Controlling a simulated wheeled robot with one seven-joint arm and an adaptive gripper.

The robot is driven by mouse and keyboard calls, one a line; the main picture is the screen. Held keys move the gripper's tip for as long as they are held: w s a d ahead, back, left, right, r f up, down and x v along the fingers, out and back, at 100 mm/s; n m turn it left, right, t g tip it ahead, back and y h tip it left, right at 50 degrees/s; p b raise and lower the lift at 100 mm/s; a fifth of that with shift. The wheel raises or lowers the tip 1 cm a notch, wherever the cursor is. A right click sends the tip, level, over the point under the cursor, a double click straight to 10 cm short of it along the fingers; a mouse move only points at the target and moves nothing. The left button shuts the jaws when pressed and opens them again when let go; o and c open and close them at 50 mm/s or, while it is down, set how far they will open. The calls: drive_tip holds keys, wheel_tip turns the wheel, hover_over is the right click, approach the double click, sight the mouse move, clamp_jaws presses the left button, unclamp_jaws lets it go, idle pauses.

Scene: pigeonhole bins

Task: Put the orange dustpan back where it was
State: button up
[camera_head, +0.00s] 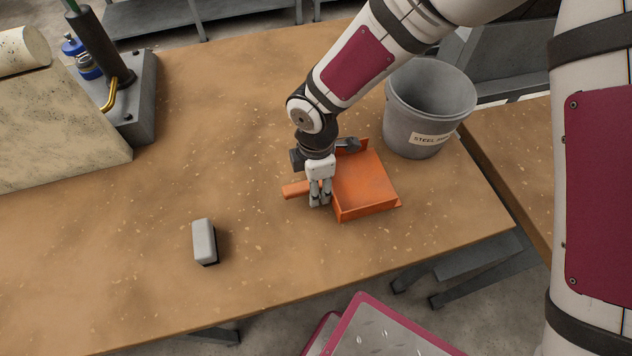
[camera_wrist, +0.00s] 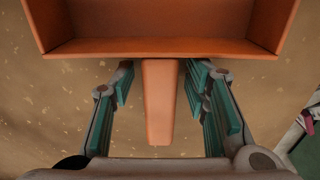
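The orange dustpan (camera_head: 365,183) lies on the brown workbench (camera_head: 265,120), its tray to the right and its handle (camera_head: 295,190) pointing left. My gripper (camera_head: 320,202) points down over the handle close to the tray. In the wrist view the handle (camera_wrist: 160,100) lies between the green-padded fingers, with a gap on each side, so my gripper (camera_wrist: 158,85) is open around it and not gripping. The tray (camera_wrist: 155,48) fills the top of that view. My fingers hide part of the handle in the head view.
A grey bucket (camera_head: 428,112) with a label stands behind the dustpan, to its right. A small grey block (camera_head: 204,241) lies at the front left. A stone slab (camera_head: 55,125) and a dark-based fixture (camera_head: 135,100) are at left. The bench between is clear.

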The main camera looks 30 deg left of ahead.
wheel_tip(320, 180, up, 12)
drive_tip(key=shift+r+b, duration=0.2)
drive_tip(key=shift+b, duration=0.15)
idle(0.4)
drive_tip(key=w+d+r+m+t, duration=0.1)
drive_tip(key=w+d+r+m, duration=0.1)
drive_tip(key=d+r+m, duration=0.45)
drive_tip(key=w+d+r+m+t+h, duration=0.1)
drive_tip(key=w+d+r+m, duration=0.15)
drive_tip(key=d, duration=0.65)
drive_tip(key=w+d+r+m+t, duration=0.1)
drive_tip(key=w+d+r+m, duration=0.1)
drive_tip(key=d+r+m, duration=0.45)
drive_tip(key=s+d+r+m+t, duration=0.1)
drive_tip(key=s+d+r+m, duration=0.1)
drive_tip(key=s+d+m, duration=0.3)
drive_tip(key=s+d+r+m+t+y, duration=0.1)
drive_tip(key=s+d+m, duration=0.4)
drive_tip(key=d, duration=0.8)
drive_tip(key=shift+s+d+r+m, duration=0.25)
drive_tip(key=shift+r+m, duration=0.5)
drive_tip(key=shift+m, duration=0.4)
